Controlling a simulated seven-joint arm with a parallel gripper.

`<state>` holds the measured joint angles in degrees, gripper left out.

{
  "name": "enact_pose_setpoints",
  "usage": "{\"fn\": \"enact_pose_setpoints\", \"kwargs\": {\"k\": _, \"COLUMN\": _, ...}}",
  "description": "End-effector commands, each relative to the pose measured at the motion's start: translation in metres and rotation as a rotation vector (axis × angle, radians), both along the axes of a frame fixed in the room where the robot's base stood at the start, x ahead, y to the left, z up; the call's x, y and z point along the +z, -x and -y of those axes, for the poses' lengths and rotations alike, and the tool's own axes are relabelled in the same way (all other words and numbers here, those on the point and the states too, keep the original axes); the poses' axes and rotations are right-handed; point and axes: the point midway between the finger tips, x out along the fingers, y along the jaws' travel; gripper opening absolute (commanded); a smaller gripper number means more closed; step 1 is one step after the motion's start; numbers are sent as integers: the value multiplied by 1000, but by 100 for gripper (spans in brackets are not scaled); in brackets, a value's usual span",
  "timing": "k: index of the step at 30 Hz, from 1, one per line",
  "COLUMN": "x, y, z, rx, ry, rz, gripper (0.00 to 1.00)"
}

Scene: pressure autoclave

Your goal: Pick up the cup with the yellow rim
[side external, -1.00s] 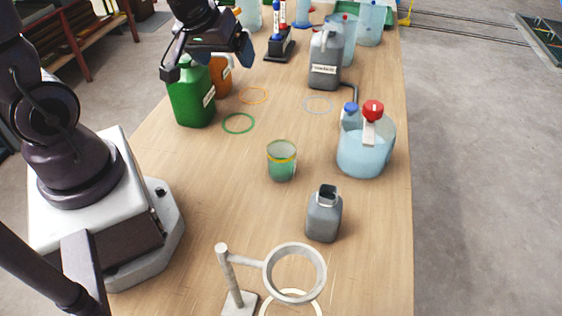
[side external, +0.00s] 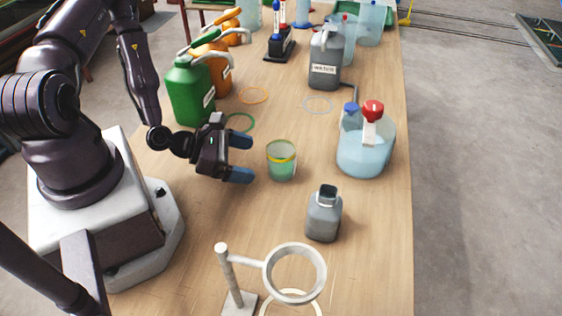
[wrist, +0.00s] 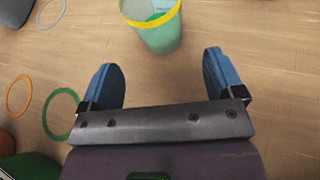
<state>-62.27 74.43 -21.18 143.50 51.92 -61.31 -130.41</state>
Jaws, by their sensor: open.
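The cup with the yellow rim (side external: 281,161) is a see-through green cup. It stands upright on the wooden table, left of the flask with the red cap. My gripper (side external: 240,159) is low over the table, just left of the cup, with its blue fingertips pointing at it. The jaws are open and empty, and the cup is apart from them. In the wrist view the cup (wrist: 158,30) shows at the top, ahead of my gripper (wrist: 164,80) and between the lines of its two fingers. The bottom of that picture is filled by my gripper body.
A green jerrycan (side external: 190,90) and a green ring (side external: 240,122) are behind my gripper. A blue flask with a red cap (side external: 366,150) stands right of the cup. A grey bottle (side external: 323,215) and a ring stand (side external: 236,285) are nearer the camera.

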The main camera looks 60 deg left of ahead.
Motion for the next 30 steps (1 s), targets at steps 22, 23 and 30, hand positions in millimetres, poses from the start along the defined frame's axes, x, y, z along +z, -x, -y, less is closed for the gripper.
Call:
{"fn": "enact_pose_setpoints", "kwargs": {"k": 22, "x": -26, "y": -63, "z": 30, "rx": 55, "ry": 87, "rz": 13, "gripper": 87}}
{"fn": "enact_pose_setpoints", "kwargs": {"k": 23, "x": -26, "y": -64, "z": 30, "rx": 56, "ry": 87, "rz": 13, "gripper": 87}}
{"fn": "enact_pose_setpoints", "kwargs": {"k": 30, "x": -26, "y": -65, "z": 30, "rx": 56, "ry": 87, "rz": 12, "gripper": 83}}
